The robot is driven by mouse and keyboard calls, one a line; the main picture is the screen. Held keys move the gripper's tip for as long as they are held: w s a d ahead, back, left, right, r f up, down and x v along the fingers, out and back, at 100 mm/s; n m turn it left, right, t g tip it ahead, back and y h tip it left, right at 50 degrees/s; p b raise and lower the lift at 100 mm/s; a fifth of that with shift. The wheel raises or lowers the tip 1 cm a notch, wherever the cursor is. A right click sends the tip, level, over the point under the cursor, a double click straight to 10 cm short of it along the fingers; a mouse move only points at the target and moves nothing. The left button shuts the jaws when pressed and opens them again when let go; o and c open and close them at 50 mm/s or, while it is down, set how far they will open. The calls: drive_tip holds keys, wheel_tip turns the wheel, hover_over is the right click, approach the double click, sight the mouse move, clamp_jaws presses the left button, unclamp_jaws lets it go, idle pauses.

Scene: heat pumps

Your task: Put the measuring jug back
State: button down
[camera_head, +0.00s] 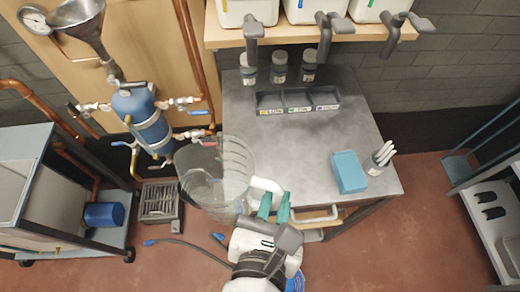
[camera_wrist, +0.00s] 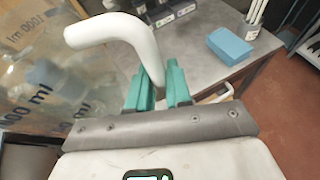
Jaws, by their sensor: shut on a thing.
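The measuring jug (camera_head: 215,172) is large and clear, with a white handle (camera_head: 266,188). In the head view it hangs at the left front corner of the grey metal table (camera_head: 345,112), partly overlapping it in the picture. My gripper (camera_head: 273,207) has green fingers and is shut on the handle at the jug's right. In the wrist view the white handle (camera_wrist: 125,35) rises from between the green fingers (camera_wrist: 160,88). The jug's clear wall with ml markings (camera_wrist: 45,75) fills the left there. I cannot tell whether the jug touches the table edge.
A blue box (camera_head: 349,171) and a cup of white sticks (camera_head: 380,158) stand at the table's right front. A dark divided tray (camera_head: 298,101) and three small jars (camera_head: 279,67) are at the back. A blue tank with valves (camera_head: 145,118) and a floor drain (camera_head: 159,202) are left.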

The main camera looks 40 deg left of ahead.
drive_tip(key=shift+w+a+f, duration=1.05)
drive_tip(key=shift+w+f, duration=1.1)
drive_tip(key=shift+w, duration=0.05)
drive_tip(key=shift+w+a+f, duration=1.05)
drive_tip(key=shift+w+f, duration=1.1)
drive_tip(key=shift+w, duration=0.05)
drive_tip(key=shift+w+a+f, duration=1.05)
drive_tip(key=shift+w+f, duration=1.1)
drive_tip(key=shift+w, duration=0.05)
drive_tip(key=c, duration=1)
unclamp_jaws()
drive_tip(key=shift+c, duration=0.2)
drive_tip(key=v, duration=1.2)
drive_tip(key=shift+b, duration=0.35)
